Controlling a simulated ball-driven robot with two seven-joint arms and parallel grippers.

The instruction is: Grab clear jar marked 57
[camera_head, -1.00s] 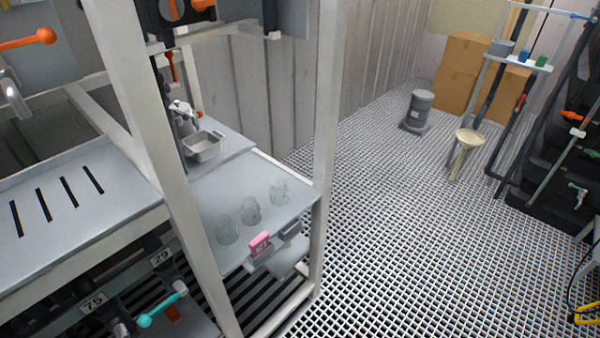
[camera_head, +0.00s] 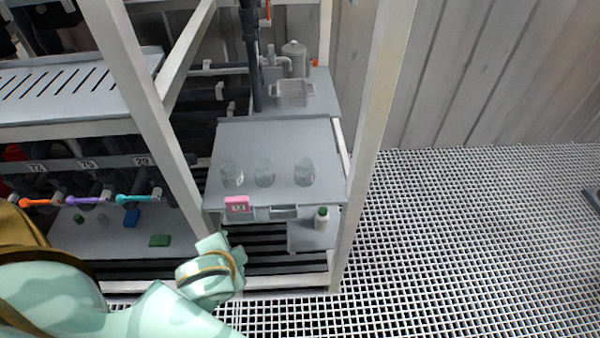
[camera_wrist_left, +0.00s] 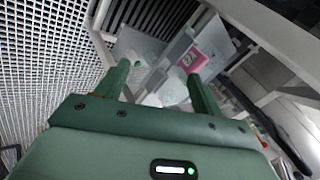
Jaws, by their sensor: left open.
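Three clear jars stand in a row on a grey shelf (camera_head: 275,135) in the head view: a left jar (camera_head: 232,176), a middle jar (camera_head: 264,173) and a right jar (camera_head: 304,172). No number is readable on any of them. My left arm comes in from the lower left, and its hand is below and in front of the shelf, apart from the jars. In the left wrist view my left gripper (camera_wrist_left: 158,71) is open, with nothing seen held between its fingers. Pale, see-through shapes lie beyond the fingers, too unclear to tell apart. My right gripper is out of view.
A pink tag (camera_head: 238,204) is on the shelf's front edge; it also shows in the left wrist view (camera_wrist_left: 193,59). White frame posts flank the shelf. A metal basin (camera_head: 293,93) is behind. Grated floor (camera_head: 470,240) at right is clear.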

